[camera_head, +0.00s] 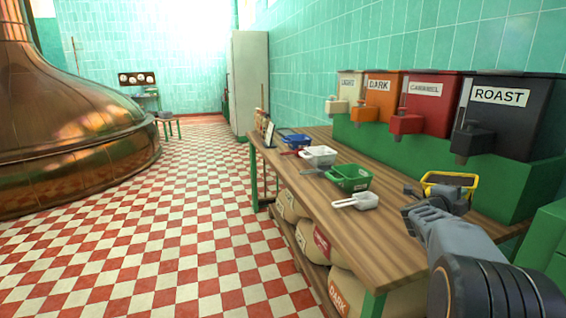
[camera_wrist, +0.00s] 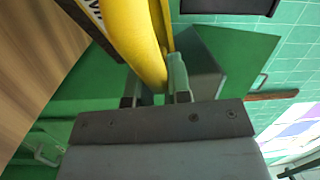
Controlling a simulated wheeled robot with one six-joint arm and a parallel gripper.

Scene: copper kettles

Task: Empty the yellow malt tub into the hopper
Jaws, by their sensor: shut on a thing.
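The yellow malt tub (camera_head: 474,181) is at the right of the head view, in front of and below the roast dispenser. Its rim is yellow and its inside looks dark; I cannot tell what it contains. My gripper (camera_head: 437,198) is shut on the tub's near side. In the wrist view the yellow tub (camera_wrist: 137,38) fills the top middle, and its wall runs down between my gripper's fingers (camera_wrist: 155,95). I cannot tell whether the tub touches the table. Nothing in view is clearly marked as the hopper.
The wooden table (camera_head: 350,228) carries a green tub (camera_head: 349,178), white tub (camera_head: 319,155), blue tub (camera_head: 294,140) and white scoop (camera_head: 357,201). Labelled dispensers, including roast (camera_head: 510,110), stand behind on a green ledge. Sacks (camera_head: 318,240) lie below. The checkered floor (camera_head: 180,230) is clear.

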